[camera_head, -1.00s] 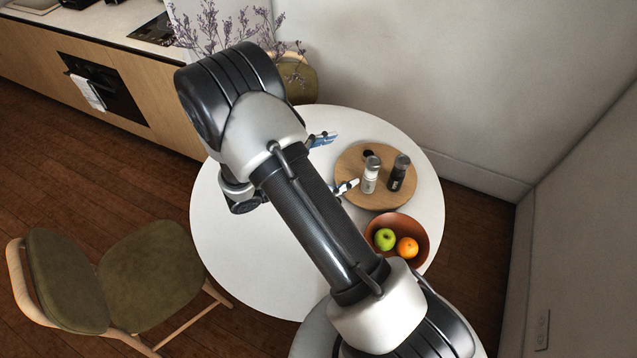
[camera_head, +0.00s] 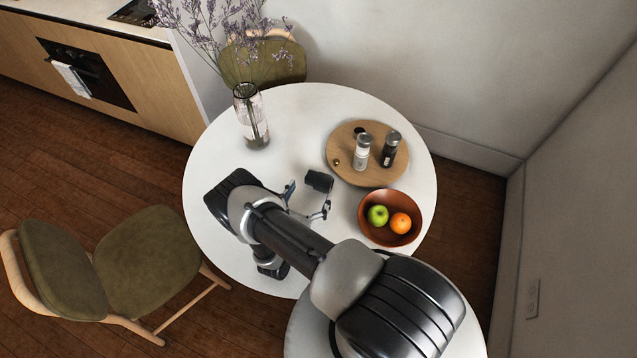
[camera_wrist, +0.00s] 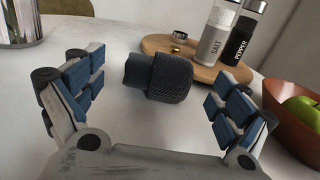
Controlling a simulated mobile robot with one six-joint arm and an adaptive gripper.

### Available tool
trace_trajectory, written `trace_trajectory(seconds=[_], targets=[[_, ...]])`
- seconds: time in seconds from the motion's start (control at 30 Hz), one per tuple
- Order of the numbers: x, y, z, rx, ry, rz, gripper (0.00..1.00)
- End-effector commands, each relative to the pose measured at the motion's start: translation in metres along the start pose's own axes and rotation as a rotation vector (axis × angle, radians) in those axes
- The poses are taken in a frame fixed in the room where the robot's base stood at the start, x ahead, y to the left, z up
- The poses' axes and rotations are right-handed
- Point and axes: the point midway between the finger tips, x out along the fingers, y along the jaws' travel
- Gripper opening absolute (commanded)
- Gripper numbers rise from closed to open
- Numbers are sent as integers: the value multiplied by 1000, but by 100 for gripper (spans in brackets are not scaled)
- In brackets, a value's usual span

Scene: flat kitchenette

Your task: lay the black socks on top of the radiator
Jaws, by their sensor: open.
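The black socks (camera_wrist: 160,76), a folded dark ribbed bundle, lie on the white round table. In the head view the socks (camera_head: 319,181) sit just past the fingertips of my gripper (camera_head: 308,204). In the wrist view my gripper (camera_wrist: 146,100) is open with its blue-padded fingers wide apart. The socks lie ahead, between the two fingers, and neither finger touches them. No radiator shows in either view.
A wooden board (camera_head: 345,173) with salt and pepper mills stands behind the socks. A brown bowl (camera_head: 365,232) with an apple and an orange is to the right. A glass vase (camera_head: 251,115) with dried flowers stands at the back left. Green chairs (camera_head: 148,262) flank the white table (camera_head: 215,160).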

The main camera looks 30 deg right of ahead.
Motion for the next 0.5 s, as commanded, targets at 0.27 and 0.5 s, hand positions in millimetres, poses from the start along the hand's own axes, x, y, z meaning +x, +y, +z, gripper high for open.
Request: trace_trajectory(seconds=[0.27,0.5], targets=[[18,-1,-9,1,1,-3,94],[53,-2,-9,3,-1,-7,94]])
